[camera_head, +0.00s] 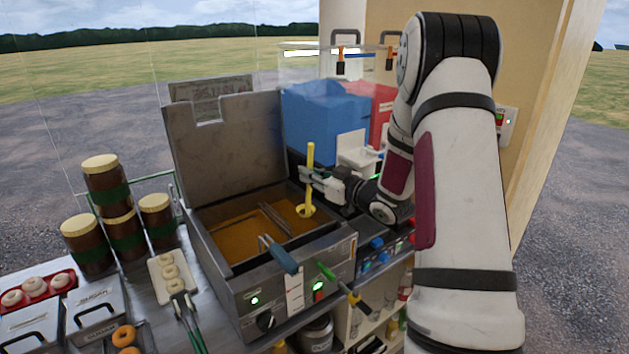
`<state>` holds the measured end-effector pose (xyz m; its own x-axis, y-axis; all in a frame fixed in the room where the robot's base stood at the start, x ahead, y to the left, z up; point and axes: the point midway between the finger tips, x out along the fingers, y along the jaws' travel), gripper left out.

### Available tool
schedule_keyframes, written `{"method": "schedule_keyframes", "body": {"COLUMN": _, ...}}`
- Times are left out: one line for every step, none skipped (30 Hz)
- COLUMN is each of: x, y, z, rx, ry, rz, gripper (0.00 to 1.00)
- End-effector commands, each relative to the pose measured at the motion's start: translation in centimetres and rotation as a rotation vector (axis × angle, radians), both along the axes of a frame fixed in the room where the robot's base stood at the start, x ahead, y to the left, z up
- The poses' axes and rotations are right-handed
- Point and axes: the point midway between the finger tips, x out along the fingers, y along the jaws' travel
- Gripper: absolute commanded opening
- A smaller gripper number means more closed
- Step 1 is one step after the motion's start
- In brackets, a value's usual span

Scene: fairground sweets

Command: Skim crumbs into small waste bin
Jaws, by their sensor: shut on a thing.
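My gripper (312,178) is over the right side of the open fryer (226,247), shut on an upright yellow rod (310,157). The rod has a yellow ring-shaped lower end, low over or in the orange-brown oil (235,228); I cannot tell whether it touches the oil. A metal tool with a blue-grey handle (283,258) lies across the fryer, its handle over the front edge. No crumbs can be made out. A metal container (315,334) stands below the counter; I cannot tell whether it is the waste bin.
The fryer's raised lid (228,145) stands behind it. My arm hides much of the right side.

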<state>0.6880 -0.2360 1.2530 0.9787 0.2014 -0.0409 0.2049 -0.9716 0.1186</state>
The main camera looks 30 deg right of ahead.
Motion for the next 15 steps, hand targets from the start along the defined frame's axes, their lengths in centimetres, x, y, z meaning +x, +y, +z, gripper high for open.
{"method": "schedule_keyframes", "body": {"x": -0.1, "y": 0.0, "z": 0.7, "rx": -0.001, "ry": -0.003, "rz": 0.001, "gripper": 0.00}}
{"method": "schedule_keyframes", "body": {"x": -0.1, "y": 0.0, "z": 0.9, "rx": -0.001, "ry": -0.002, "rz": 0.001, "gripper": 0.00}}
{"method": "schedule_keyframes", "body": {"x": -0.2, "y": 0.0, "z": 1.2, "rx": -0.001, "ry": -0.001, "rz": 0.001, "gripper": 0.00}}
{"method": "schedule_keyframes", "body": {"x": -0.2, "y": 0.0, "z": 1.4, "rx": -0.001, "ry": -0.001, "rz": 0.001, "gripper": 0.00}}
{"method": "schedule_keyframes", "body": {"x": -0.2, "y": 0.0, "z": 1.7, "rx": -0.002, "ry": -0.001, "rz": 0.001, "gripper": 0.00}}
{"method": "schedule_keyframes", "body": {"x": -0.2, "y": 0.0, "z": 2.0, "rx": -0.002, "ry": -0.002, "rz": 0.000, "gripper": 0.00}}
{"method": "schedule_keyframes", "body": {"x": -0.2, "y": 0.0, "z": 2.3, "rx": -0.002, "ry": -0.002, "rz": 0.000, "gripper": 0.00}}
{"method": "schedule_keyframes", "body": {"x": -0.2, "y": 0.0, "z": 2.5, "rx": -0.002, "ry": -0.002, "rz": 0.000, "gripper": 0.00}}
{"method": "schedule_keyframes", "body": {"x": -0.2, "y": 0.0, "z": 2.8, "rx": -0.001, "ry": -0.002, "rz": 0.000, "gripper": 0.00}}
{"method": "schedule_keyframes", "body": {"x": -0.1, "y": 0.0, "z": 3.0, "rx": -0.002, "ry": -0.002, "rz": 0.000, "gripper": 0.00}}
{"method": "schedule_keyframes", "body": {"x": -0.1, "y": 0.0, "z": 3.3, "rx": -0.002, "ry": -0.001, "rz": 0.000, "gripper": 0.00}}
{"method": "schedule_keyframes", "body": {"x": -0.1, "y": 0.0, "z": 3.5, "rx": -0.002, "ry": -0.002, "rz": 0.000, "gripper": 0.00}}
{"method": "schedule_keyframes", "body": {"x": -0.1, "y": 0.0, "z": 3.7, "rx": -0.002, "ry": -0.002, "rz": 0.000, "gripper": 0.00}}
{"method": "schedule_keyframes", "body": {"x": -0.1, "y": 0.0, "z": 3.9, "rx": -0.002, "ry": -0.002, "rz": 0.000, "gripper": 0.00}}
{"method": "schedule_keyframes", "body": {"x": -0.1, "y": 0.0, "z": 4.2, "rx": -0.002, "ry": -0.002, "rz": 0.000, "gripper": 0.00}}
